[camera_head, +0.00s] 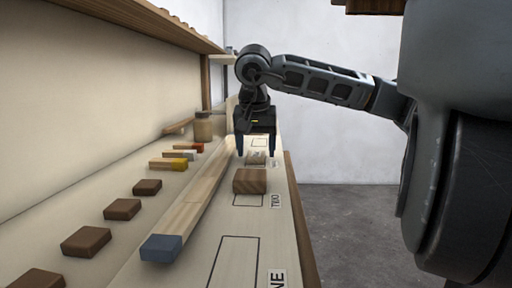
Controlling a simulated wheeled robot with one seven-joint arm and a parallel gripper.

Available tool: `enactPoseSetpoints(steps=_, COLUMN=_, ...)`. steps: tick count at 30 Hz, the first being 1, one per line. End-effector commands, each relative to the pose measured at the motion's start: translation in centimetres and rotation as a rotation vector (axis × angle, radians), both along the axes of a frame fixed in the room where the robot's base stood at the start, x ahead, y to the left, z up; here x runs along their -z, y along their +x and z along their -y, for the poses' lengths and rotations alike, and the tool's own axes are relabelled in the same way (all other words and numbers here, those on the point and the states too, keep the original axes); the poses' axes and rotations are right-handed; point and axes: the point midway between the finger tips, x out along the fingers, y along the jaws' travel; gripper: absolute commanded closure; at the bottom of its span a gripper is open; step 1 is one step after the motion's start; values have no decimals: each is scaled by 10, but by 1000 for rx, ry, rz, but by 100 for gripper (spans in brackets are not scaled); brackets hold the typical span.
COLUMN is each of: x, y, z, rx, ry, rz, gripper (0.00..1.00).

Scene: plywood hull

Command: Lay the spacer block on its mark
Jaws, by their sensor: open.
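My gripper (256,153) hangs fingers-down over the far part of the pale work surface, with its two dark fingers apart. A small greyish-brown block (256,158) shows between and below the fingertips; I cannot tell whether they touch it. A larger brown wooden block (250,181) lies nearer, at the far end of the outlined mark labelled TWO (248,200), and covers part of it. An empty outlined mark (233,262) lies in front, its label partly cut off. Another outline (259,142) shows beyond the gripper. I cannot tell which block is the spacer block.
A long wooden batten with a blue-grey end (160,248) runs along the left of the marks. Several brown blocks (86,241), sticks with coloured ends (172,164) and a jar (204,127) stand farther left. The right edge drops to the floor.

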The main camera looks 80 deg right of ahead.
Motion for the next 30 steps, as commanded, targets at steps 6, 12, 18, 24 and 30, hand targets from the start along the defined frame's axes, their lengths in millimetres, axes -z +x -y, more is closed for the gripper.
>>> enactPoseSetpoints(steps=6, x=-43, y=-1, z=-15, rx=-2, ry=-6, rz=0, gripper=28)
enactPoseSetpoints(steps=12, x=-80, y=-2, z=-31, rx=-1, ry=-5, rz=-1, gripper=28)
enactPoseSetpoints(steps=18, x=-103, y=-3, z=-41, rx=-1, ry=-3, rz=0, gripper=28)
enactPoseSetpoints(steps=24, x=-110, y=-3, z=-45, rx=0, ry=-3, rz=0, gripper=28)
enactPoseSetpoints(steps=30, x=-109, y=-3, z=-45, rx=0, ry=-2, rz=0, gripper=28)
